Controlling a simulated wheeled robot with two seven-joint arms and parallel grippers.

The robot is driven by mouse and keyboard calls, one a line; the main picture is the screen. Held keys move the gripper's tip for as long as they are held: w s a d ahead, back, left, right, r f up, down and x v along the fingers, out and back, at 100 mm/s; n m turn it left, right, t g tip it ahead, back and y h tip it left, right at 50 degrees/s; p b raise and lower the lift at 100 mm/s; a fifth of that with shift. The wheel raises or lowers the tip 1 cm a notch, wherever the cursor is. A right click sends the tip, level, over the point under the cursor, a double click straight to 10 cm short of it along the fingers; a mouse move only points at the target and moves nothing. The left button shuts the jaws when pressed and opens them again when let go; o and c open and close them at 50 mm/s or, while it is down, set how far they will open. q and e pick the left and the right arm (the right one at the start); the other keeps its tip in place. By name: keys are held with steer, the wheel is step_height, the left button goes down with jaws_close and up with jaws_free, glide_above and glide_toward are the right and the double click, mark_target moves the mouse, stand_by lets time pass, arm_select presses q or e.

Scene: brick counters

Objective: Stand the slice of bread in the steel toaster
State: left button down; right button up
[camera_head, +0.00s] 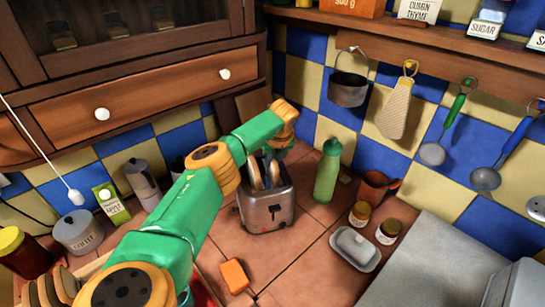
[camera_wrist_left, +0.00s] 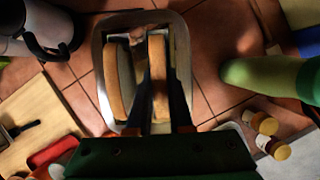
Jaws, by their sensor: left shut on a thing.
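The steel toaster (camera_head: 266,216) stands on the tiled counter with two bread slices upright in its top. My left gripper (camera_head: 272,160) reaches down over it. In the left wrist view, its dark fingers (camera_wrist_left: 165,105) lie on both sides of the right-hand slice (camera_wrist_left: 158,75) and are shut on it. This slice stands upright within the toaster's rim (camera_wrist_left: 103,65); how deep it sits is hidden. The other slice (camera_wrist_left: 117,85) stands just left of it, apart from the fingers. My right gripper is not in view.
A green bottle (camera_head: 327,172) stands right of the toaster. A butter dish (camera_head: 354,249) and small jars (camera_head: 388,231) are at the front right. An orange block (camera_head: 234,277) lies in front. More bread slices (camera_head: 48,291) stand at lower left. Utensils hang on the wall behind.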

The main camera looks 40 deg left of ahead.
arm_select(q)
steer(key=c, duration=0.7)
jaws_free()
steer(key=shift+c, duration=0.2)
steer(key=shift+r, duration=0.1)
steer(key=b+v, duration=0.2)
steer(key=v, duration=0.5)
steer(key=shift+d+b, duration=0.1)
steer(key=shift+b, duration=0.2)
